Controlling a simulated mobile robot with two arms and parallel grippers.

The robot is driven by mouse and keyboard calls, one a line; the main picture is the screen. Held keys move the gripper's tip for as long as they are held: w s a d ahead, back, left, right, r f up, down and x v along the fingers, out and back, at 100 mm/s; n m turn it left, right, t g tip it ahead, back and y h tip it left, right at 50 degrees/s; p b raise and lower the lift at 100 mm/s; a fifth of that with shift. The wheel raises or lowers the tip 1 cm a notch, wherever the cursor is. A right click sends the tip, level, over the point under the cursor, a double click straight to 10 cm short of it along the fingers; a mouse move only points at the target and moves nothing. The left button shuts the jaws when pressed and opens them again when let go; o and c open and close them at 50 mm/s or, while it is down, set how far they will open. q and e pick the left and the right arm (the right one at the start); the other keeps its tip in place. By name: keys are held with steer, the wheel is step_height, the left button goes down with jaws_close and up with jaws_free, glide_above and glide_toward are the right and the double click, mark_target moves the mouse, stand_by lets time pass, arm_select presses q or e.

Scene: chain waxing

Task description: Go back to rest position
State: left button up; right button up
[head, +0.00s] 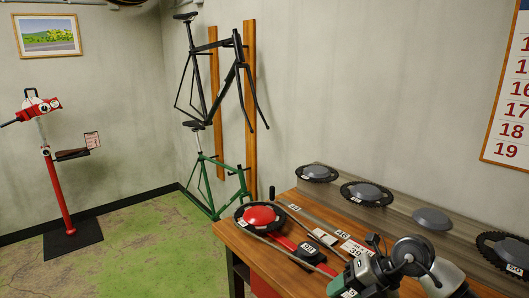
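The wooden workbench (256,258) stands at the lower right against the wall. A red dome with a dark toothed ring around it (260,215) is at its left end. A red tool with a white label (308,251) lies beside it.
Several chainrings with grey domes (368,193) line the back of the bench. A red repair stand (58,187) stands on a dark mat at the left. A black frame (205,85) and a green frame (213,180) are by the wall. The green floor (150,250) between is clear.

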steer(key=s+a+r+m+t+y, duration=0.3)
steer(key=a+r+m+t+y, duration=0.5)
steer(key=t+y, duration=0.25)
steer(key=s+d+f+m+t+h, duration=0.4)
steer(key=d+f+m+h, duration=0.8)
steer(key=m+h, duration=0.8)
steer(key=s+f+m+g+y, duration=0.1)
steer(key=s+f+m+g, duration=0.1)
steer(key=s+f+g, duration=0.6)
steer(key=s+f+m+g+y, duration=0.1)
steer(key=s+f+g, duration=0.3)
steer(key=s, duration=0.7)
step_height(320, 180, down, 27)
steer(key=s+g, duration=0.2)
arm_select(q)
steer(key=shift+s, duration=0.25)
arm_select(e)
steer(key=s+d+f, duration=0.2)
steer(key=s+f, duration=1.3)
steer(key=shift+s+d+g, duration=0.2)
steer(key=shift+d+g, duration=0.15)
steer(key=shift+g, duration=0.1)
